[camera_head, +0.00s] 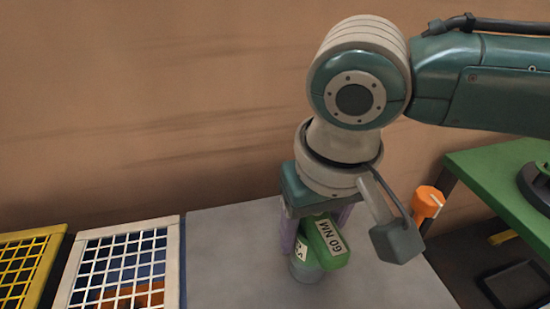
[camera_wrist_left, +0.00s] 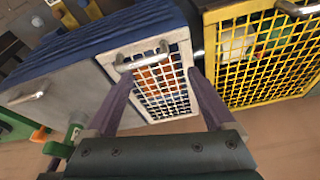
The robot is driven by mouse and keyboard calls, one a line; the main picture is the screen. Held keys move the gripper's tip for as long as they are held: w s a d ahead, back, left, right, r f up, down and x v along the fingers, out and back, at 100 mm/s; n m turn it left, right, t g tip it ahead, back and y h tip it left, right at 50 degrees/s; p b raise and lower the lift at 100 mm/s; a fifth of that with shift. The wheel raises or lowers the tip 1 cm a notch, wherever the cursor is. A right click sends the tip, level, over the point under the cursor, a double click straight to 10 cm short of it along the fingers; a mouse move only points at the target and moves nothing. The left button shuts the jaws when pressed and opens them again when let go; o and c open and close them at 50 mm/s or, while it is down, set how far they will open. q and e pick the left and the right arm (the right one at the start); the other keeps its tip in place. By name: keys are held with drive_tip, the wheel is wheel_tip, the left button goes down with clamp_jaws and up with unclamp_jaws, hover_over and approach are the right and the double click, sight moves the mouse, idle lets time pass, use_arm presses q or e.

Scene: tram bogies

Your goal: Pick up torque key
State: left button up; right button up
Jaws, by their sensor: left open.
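A green block labelled "60 NM" (camera_head: 328,243), which looks like the torque key, stands tilted over the grey surface in the head view. A grey round part with a white label (camera_head: 306,270) shows under its left side. My right gripper (camera_head: 318,234) points down over the block, with one purple finger on either side of it. Whether the fingers press on it cannot be seen. My left gripper (camera_wrist_left: 160,77) shows only in the left wrist view. Its purple fingers are apart, with nothing held between them, in front of a white mesh crate.
The white mesh crate (camera_head: 80,246) and a yellow mesh crate (camera_head: 55,236) stand at the left of the grey table (camera_head: 235,225). An orange knob (camera_head: 427,203) shows right of my right wrist. A green bench (camera_head: 500,180) stands at the right. A brown wall rises behind.

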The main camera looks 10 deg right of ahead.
clamp_jaws()
drive_tip(key=shift+r, duration=0.2)
idle(0.6)
